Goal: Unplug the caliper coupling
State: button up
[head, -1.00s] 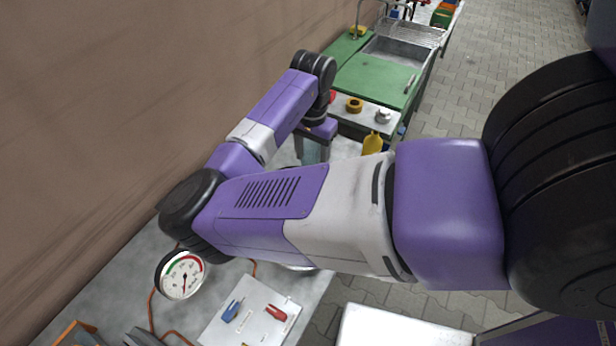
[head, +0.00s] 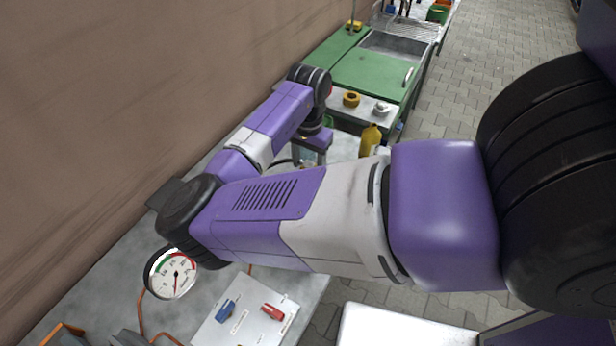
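My gripper (head: 310,152) is at the far end of my arm, low over the grey worktop (head: 345,148). Its fingers are small and partly hidden by my arm, so I cannot tell whether they are open or shut. A short dark hose-like piece (head: 282,162) shows just left of the gripper. I cannot make out the caliper coupling; my arm covers much of the worktop there.
A round pressure gauge (head: 172,275) and a pale panel with a blue lever (head: 228,311) and a red lever (head: 272,311) are at the near end. A yellow bottle (head: 370,140) stands right of my gripper. A green sink bench (head: 365,75) lies beyond.

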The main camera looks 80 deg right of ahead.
aim_at(308, 165)
jog(key=shift+f+b, duration=0.45)
jog(key=shift+f, duration=0.85)
jog(key=shift+p, duration=0.5)
grip_shut()
dwell(0.4)
jog(key=shift+r, duration=0.1)
jog(key=shift+r+p, duration=2.25)
jog(key=shift+r, duration=0.7)
